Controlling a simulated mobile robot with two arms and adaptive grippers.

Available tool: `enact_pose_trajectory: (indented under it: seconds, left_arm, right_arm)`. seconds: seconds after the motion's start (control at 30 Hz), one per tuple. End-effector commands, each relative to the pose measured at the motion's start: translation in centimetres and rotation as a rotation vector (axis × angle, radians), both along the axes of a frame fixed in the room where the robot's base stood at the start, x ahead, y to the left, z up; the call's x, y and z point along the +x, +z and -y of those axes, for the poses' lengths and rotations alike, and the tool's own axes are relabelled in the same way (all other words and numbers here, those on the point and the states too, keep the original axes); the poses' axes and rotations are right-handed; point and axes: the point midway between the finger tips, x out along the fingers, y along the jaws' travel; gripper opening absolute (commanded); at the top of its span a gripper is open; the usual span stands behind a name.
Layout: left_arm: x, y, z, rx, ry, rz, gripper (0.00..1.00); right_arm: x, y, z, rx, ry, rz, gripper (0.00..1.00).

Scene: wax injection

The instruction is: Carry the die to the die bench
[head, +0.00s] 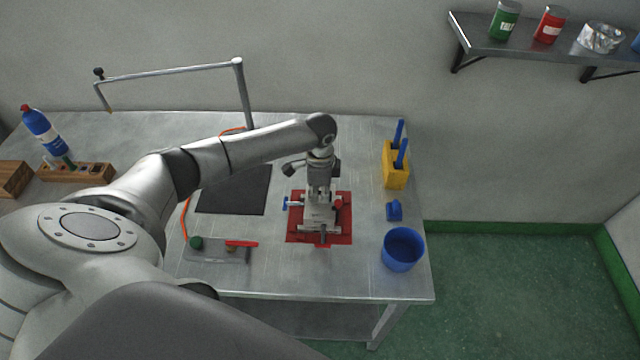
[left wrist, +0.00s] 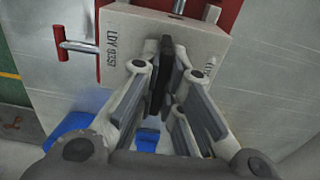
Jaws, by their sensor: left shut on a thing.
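The die (head: 320,213) is a pale grey metal block at the red mat (head: 297,236) on the metal bench. My left gripper (head: 320,184) points down from above and is shut on the die. In the left wrist view the die (left wrist: 125,40) shows dark lettering and a red T-handle (left wrist: 75,47), with my left fingers (left wrist: 165,80) against it. I cannot tell whether it touches the mat. My right gripper is out of view.
The bench (head: 345,275) also holds a blue cup (head: 402,248), a small blue piece (head: 394,211), a yellow holder (head: 395,172), a black mat (head: 235,190) and a grey plate (head: 215,252) with a red-handled tool. A metal arm (head: 170,72) stands at the back.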

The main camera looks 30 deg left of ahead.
Motion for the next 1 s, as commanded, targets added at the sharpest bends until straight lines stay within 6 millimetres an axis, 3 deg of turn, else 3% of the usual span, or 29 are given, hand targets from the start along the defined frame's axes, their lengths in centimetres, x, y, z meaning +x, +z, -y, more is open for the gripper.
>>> enact_pose_trajectory:
  seconds: [0.07, 0.1, 0.27, 0.53, 0.67, 1.0]
  left_arm:
    - [0.2, 0.1, 0.0, -0.002, 0.0, 0.006, 0.0]
    - [0.2, 0.2, 0.0, -0.002, 0.0, 0.007, 0.13]
    - [0.1, 0.1, 0.0, -0.001, 0.0, 0.004, 0.33]
    - [-0.2, -0.3, 0.0, 0.002, 0.0, -0.005, 0.33]
    - [0.0, 0.5, 0.0, 0.0, -0.001, -0.001, 0.33]
    - [0.1, 7.2, 0.0, 0.0, -0.001, 0.004, 0.33]
  right_arm:
    - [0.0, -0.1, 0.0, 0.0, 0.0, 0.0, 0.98]
    - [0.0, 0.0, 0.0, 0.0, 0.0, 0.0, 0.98]
    - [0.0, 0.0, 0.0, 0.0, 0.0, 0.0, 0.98]
    - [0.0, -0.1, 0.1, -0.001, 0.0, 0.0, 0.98]
    - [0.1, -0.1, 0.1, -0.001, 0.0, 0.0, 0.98]
    - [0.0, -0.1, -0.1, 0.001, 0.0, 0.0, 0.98]
